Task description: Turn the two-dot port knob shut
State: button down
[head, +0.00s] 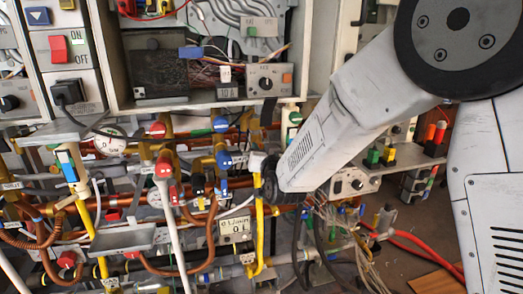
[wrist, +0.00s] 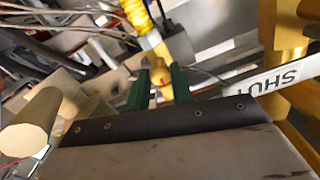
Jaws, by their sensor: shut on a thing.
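In the wrist view, my gripper (wrist: 160,84) has its two green fingers closed on either side of a small yellow-orange knob (wrist: 158,70) with a red mark. The knob lies in line with a pale stem and a bright yellow ribbed hose. Port dots cannot be made out on it. A white plate with the letters SHUT (wrist: 278,80) is just right of the fingers. In the head view, my arm's dark end is among the pipes right of centre, and it hides the fingers and the knob.
Copper, yellow and white pipes with red and blue valve handles crowd the left and middle. A grey control box (head: 270,80) is above, and a lower box with a dial (head: 350,184) is close right of my arm. Red hoses (head: 415,250) run at lower right.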

dwell(0.3)
jog(key=c, duration=1.2)
grip_release()
jog(key=shift+s, duration=0.1)
jog(key=v, duration=0.7)
jog(key=shift+s, duration=0.35)
jog(key=shift+d, duration=0.15)
jog(key=s+d+r+g+h, duration=0.2)
jog(key=s+d+g, duration=0.5)
jog(key=s+d, duration=0.45)
jog(key=s+d+g+h, duration=0.1)
jog(key=s+d+g, duration=0.3)
jog(key=s, duration=0.9)
jog(key=s+d+g+h, duration=0.2)
jog(key=s+d+g, duration=0.3)
jog(key=s+d, duration=0.5)
jog(key=s, duration=0.2)
jog(key=shift+s+m, duration=0.3)
jog(key=shift+s, duration=0.1)
